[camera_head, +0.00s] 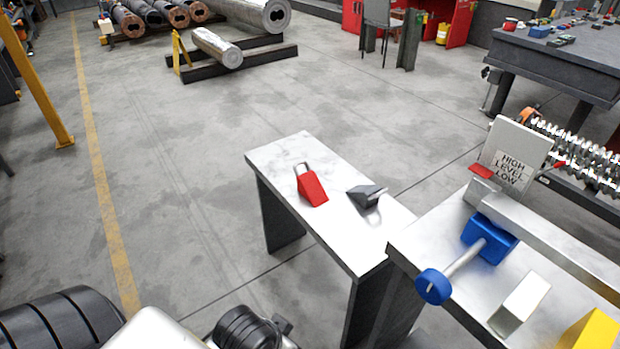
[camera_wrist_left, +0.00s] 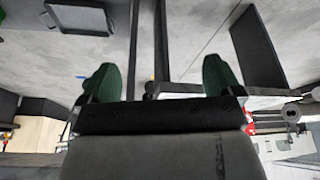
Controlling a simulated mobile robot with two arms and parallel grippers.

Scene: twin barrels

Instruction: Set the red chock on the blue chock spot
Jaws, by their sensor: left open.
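The red chock (camera_head: 312,188), a wedge with a pale loop handle at its top end, rests on the white bench (camera_head: 283,152). A dark grey wedge (camera_head: 367,196) lies just right of it on the same bench. I cannot make out a blue chock spot in either view. My left gripper (camera_wrist_left: 160,80) shows in the left wrist view with its two green-padded fingers wide apart and nothing between them. It is away from the red chock. The right gripper is not in view.
A second bench (camera_head: 455,308) at the right holds a blue block (camera_head: 489,239) with a rod and blue knob (camera_head: 433,286), a sign plate (camera_head: 514,155) and a yellow block (camera_head: 594,331). Open floor (camera_head: 190,180) lies left of the white bench.

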